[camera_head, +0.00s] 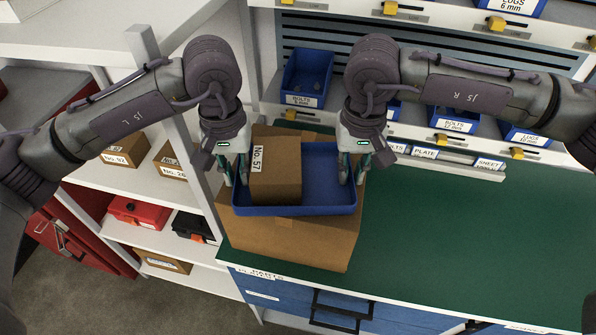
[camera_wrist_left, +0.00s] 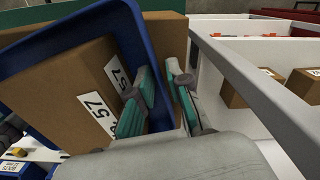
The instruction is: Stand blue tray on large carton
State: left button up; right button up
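The blue tray (camera_head: 322,209) is level over the large carton (camera_head: 300,243) on the green bench; whether it touches the carton top cannot be told. A smaller carton marked No. 57 (camera_head: 276,178) lies in its left half. My left gripper (camera_head: 236,172) has its fingers on either side of the tray's left wall. In the left wrist view, the fingers (camera_wrist_left: 160,100) close around the blue wall (camera_wrist_left: 150,50), with the No. 57 carton (camera_wrist_left: 75,95) inside. My right gripper (camera_head: 353,168) has its fingers at the tray's right wall, apparently shut on it.
A white shelf unit with small cartons (camera_head: 125,150) and a red case (camera_head: 139,212) stands at left, its upright close to my left gripper. Blue bins (camera_head: 307,76) line the back. The green bench top (camera_head: 450,235) is clear at right.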

pick_arm(q)
jog(key=shift+o, duration=0.5)
pick_arm(e)
jog(key=shift+o, duration=0.5)
jog(key=shift+r, duration=0.15)
pick_arm(q)
notch_tip(320, 180, up, 12)
pick_arm(e)
notch_tip(320, 180, up, 12)
